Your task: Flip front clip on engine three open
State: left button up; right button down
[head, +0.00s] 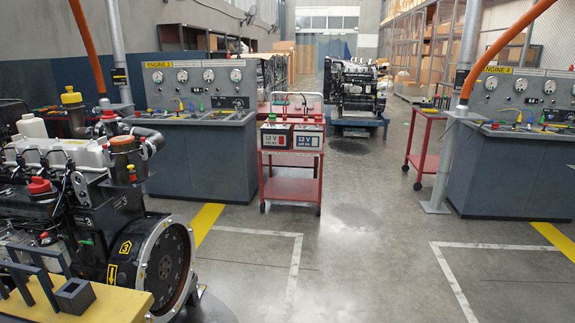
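A diesel engine (90,195) stands at the left of the head view and is cut off by the left edge. It has a yellow "3" label (125,247) on its side and a large round flywheel housing (166,262) facing right. Neither of my grippers is in view.
A control console (205,150) with gauges stands behind the engine. A red cart (290,190) with two 12 V battery boxes stands mid-room. Another console (515,165) is at the right, beside a grey post (455,130). The middle floor is clear.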

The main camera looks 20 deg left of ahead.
aim_at(105, 146)
jog(key=i+u, duration=0.45)
jog(key=i, duration=0.9)
jog(key=i+u, duration=0.1)
jog(key=i, duration=0.65)
jog(key=i+l, duration=0.1)
jog(key=i, duration=0.6)
jog(key=i+u, duration=0.35)
jog(key=i, duration=0.8)
jog(key=u, duration=3.7)
